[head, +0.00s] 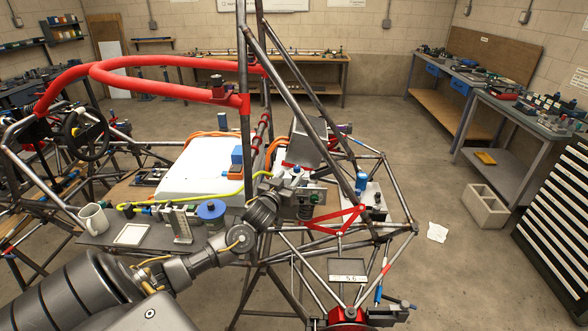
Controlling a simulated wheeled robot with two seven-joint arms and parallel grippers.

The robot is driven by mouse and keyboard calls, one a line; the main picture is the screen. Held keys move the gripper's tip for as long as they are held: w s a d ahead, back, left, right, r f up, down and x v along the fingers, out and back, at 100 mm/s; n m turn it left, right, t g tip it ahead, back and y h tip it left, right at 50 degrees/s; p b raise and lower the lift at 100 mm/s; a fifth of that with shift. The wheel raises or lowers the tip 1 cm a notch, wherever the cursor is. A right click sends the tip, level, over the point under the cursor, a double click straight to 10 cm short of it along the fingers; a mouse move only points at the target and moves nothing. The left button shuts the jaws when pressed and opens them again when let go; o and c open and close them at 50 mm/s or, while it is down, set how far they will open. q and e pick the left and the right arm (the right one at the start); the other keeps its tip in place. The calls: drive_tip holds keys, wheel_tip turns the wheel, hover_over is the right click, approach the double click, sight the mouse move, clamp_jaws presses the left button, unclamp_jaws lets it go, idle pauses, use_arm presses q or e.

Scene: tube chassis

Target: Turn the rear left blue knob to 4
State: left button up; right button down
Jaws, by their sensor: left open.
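My left arm reaches in from the lower left, and its left gripper (296,174) is at the rear of the tube chassis (247,120), beside the upright tubes. The gripper is open; its fingertips are small and partly lost among the tubes and a dark coil spring (307,212) just below it. I cannot make out the rear left blue knob or its number with certainty; it may be hidden by the gripper. A blue part (361,180) stands on a light plate to the right of the gripper, apart from it. My right gripper is not in view.
A grey side board holds a white mug (93,219), a blue spool (211,211) and a white tray (131,234). A yellow hose (195,202) runs nearby. Open floor lies to the right.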

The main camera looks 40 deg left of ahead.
sight(296, 170)
use_arm(q)
drive_tip(key=shift+p+x, duration=0.5)
drive_tip(key=shift+x, duration=1.9)
clamp_jaws()
drive_tip(key=shift+y, duration=0.3)
